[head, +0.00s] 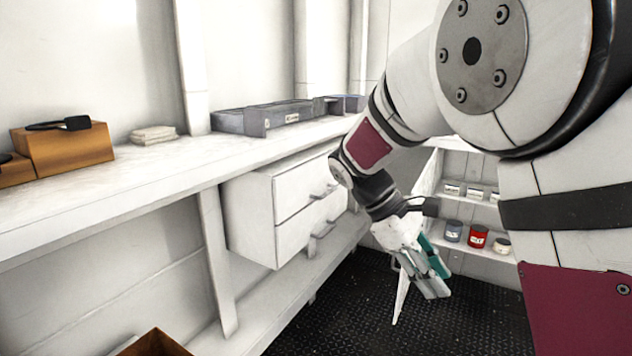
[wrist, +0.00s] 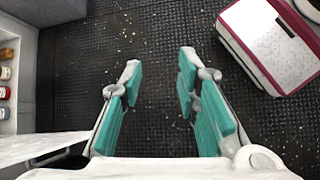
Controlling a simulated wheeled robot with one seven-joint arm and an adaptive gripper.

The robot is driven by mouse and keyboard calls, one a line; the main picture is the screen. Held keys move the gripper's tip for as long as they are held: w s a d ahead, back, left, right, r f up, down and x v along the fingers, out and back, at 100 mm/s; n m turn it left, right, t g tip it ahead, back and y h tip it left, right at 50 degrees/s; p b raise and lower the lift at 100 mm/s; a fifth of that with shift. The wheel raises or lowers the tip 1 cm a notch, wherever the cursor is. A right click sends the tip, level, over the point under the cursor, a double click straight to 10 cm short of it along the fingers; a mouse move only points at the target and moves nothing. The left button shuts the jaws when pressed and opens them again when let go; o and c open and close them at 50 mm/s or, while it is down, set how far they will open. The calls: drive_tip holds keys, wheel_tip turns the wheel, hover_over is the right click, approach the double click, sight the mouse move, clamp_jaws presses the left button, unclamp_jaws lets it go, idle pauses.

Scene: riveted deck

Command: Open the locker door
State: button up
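The locker (head: 480,174) is a white cabinet at the right of the head view, partly behind my arm, with its shelves in sight. Its white door (head: 402,297) stands open, seen nearly edge-on beside my gripper. In the wrist view the door (wrist: 45,146) is a pale panel at the lower left, with a dark bar-like handle (wrist: 52,158) along it. My gripper (head: 438,288) has teal finger pads and points down in front of the locker. In the wrist view my gripper (wrist: 158,75) is open, with bare floor between its fingers. Contact with the door cannot be told.
Jars and a red can (head: 478,237) stand on the locker shelves. A long white workbench (head: 120,178) with a drawer unit (head: 250,215) runs along the left. A brown box (head: 155,343) is at the bottom. The dark riveted floor (head: 340,310) is clear around my gripper.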

drive_tip(key=s+a+r+m+t+y, duration=0.15)
drive_tip(key=s+m+y, duration=0.3)
drive_tip(key=s, duration=1.15)
drive_tip(key=s+r+m+t+y, duration=0.25)
drive_tip(key=s+m, duration=0.35)
drive_tip(key=s, duration=1)
wheel_tip(320, 180, up, 27)
drive_tip(key=t+p, duration=0.3)
drive_tip(key=p, duration=2.4)
drive_tip(key=shift+d, duration=0.3)
drive_tip(key=shift+w+r, duration=0.1)
drive_tip(key=shift+w, duration=0.1)
